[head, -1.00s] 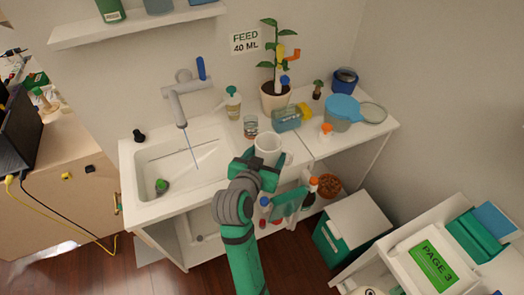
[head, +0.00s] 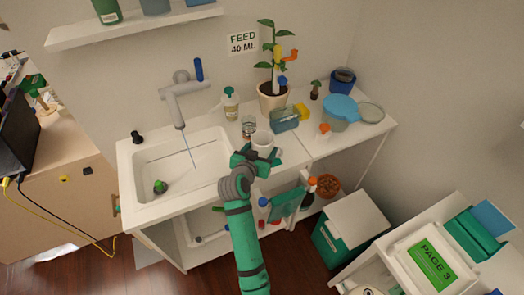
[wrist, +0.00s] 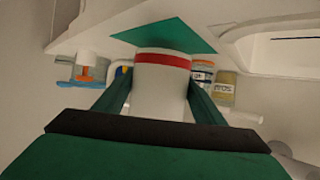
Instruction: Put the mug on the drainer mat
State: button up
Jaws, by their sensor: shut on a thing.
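The white mug (head: 262,141) is in my gripper (head: 257,155), over the counter just right of the sink. In the wrist view, which is upside down, the two green fingers (wrist: 160,98) close on both sides of the mug (wrist: 160,85), and its red band shows at the base end. A flat green mat (wrist: 170,36), which looks like the drainer mat, lies on the counter at the mug's base end. The base overlaps the mat in this view; I cannot tell whether they touch.
The sink (head: 205,160) with its tap (head: 180,100) is to the left. A glass (head: 248,127) and a soap bottle (head: 231,104) stand close behind the mug. A blue container (head: 285,118) and a potted plant (head: 272,97) are behind right.

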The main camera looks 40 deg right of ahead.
jog(key=shift+f, duration=0.6)
jog(key=o, duration=1.6)
jog(key=shift+f, duration=0.15)
jog(key=v, duration=1.2)
